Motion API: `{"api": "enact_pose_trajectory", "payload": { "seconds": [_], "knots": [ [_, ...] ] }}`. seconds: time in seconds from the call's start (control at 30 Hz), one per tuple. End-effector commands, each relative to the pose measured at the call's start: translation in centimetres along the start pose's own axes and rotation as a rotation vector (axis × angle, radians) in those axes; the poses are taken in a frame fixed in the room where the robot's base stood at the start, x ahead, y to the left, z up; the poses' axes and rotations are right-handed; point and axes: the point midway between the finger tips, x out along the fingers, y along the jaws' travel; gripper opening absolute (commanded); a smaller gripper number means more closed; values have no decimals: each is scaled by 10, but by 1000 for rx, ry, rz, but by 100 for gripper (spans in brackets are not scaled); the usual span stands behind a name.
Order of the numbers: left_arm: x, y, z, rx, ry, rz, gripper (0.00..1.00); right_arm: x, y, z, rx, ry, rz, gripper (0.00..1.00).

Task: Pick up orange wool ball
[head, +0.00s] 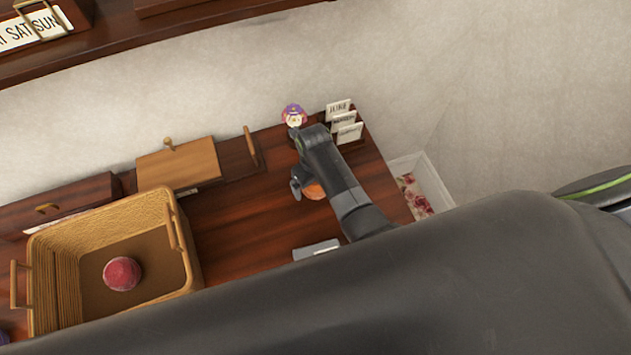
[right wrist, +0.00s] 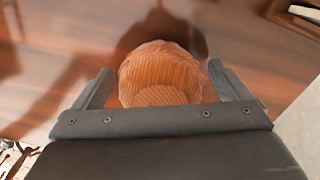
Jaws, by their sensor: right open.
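The orange wool ball (head: 314,191) lies on the dark wooden desk top (head: 240,225), partly covered by my right arm in the head view. In the right wrist view the orange wool ball (right wrist: 160,75) sits between the two open fingers of my right gripper (right wrist: 162,88), with a gap beside each finger. The right gripper (head: 297,184) also shows in the head view, right beside the ball. My left gripper is not in view.
A wicker basket (head: 180,235) holding a red ball (head: 122,273) stands at the left. A small purple and red figure (head: 294,115) and a card holder (head: 345,125) stand at the back. A grey flat object (head: 316,249) lies in front.

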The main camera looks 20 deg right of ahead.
Motion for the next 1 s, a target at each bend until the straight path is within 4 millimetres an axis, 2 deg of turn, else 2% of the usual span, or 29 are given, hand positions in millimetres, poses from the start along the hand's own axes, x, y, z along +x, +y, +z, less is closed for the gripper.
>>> {"api": "enact_pose_trajectory", "payload": {
  "seconds": [0.2,0.23,0.5,0.6,1.0],
  "knots": [
    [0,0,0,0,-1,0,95,0,0,0,0,-1,0,96],
    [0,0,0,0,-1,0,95,0,0,0,0,-1,0,93],
    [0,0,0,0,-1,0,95,0,0,0,0,-1,0,58],
    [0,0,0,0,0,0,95,0,0,0,0,-1,0,48],
    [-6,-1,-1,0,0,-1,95,-6,-1,0,-2,-1,0,48]
  ]
}}
